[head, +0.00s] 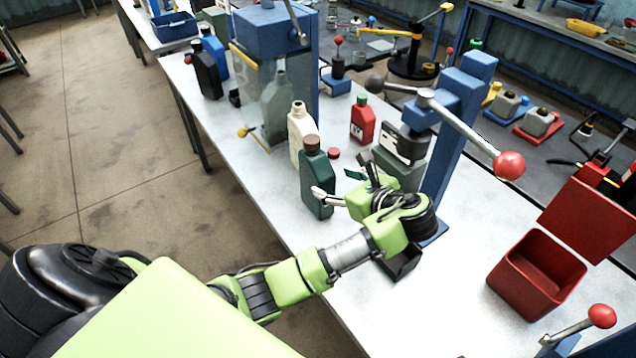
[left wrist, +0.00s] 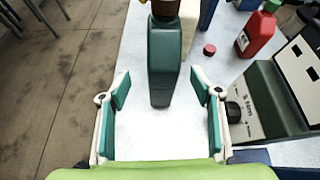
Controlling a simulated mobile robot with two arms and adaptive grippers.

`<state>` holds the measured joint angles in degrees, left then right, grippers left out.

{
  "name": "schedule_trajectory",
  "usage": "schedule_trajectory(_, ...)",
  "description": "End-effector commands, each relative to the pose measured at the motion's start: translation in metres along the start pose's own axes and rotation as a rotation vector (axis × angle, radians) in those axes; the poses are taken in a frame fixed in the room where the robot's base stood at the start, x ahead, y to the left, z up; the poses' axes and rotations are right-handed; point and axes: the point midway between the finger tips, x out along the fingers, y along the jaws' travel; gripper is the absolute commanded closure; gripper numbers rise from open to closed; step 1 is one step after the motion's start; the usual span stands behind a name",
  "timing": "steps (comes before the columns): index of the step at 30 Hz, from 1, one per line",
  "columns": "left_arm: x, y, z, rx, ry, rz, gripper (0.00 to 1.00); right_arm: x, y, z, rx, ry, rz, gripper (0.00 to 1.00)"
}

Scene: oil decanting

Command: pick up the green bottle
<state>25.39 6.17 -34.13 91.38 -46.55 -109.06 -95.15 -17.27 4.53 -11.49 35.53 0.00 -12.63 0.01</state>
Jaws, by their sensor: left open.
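The green bottle (head: 316,182) is dark green with a brown cap. It stands upright on the light table near its left edge. My left gripper (head: 338,184) is beside it in the head view. In the left wrist view, the green bottle (left wrist: 165,60) stands ahead of the open, empty left gripper (left wrist: 162,90), roughly centred between the teal-padded fingers. Whether the fingers touch it cannot be told, but a gap shows on each side. My right gripper is in neither view.
A cream bottle (head: 299,128) stands just behind the green bottle. A red bottle (head: 362,119) and a small red cap (head: 333,153) are nearby. A blue press (head: 452,130) with a red-knobbed lever stands right of my gripper. An open red box (head: 538,272) is at the right.

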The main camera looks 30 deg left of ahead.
Motion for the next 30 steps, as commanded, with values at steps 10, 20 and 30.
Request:
schedule_trajectory(10, 0.026, -0.013, 0.035, 0.108, -0.097, 0.026, 0.42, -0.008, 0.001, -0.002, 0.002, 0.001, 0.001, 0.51)
schedule_trajectory(20, 0.078, -0.013, 0.037, 0.106, -0.093, 0.022, 0.42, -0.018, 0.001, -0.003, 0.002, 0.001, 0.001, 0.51)
schedule_trajectory(30, 0.115, -0.011, 0.045, 0.106, -0.093, 0.024, 0.42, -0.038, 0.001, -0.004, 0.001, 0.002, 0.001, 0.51)
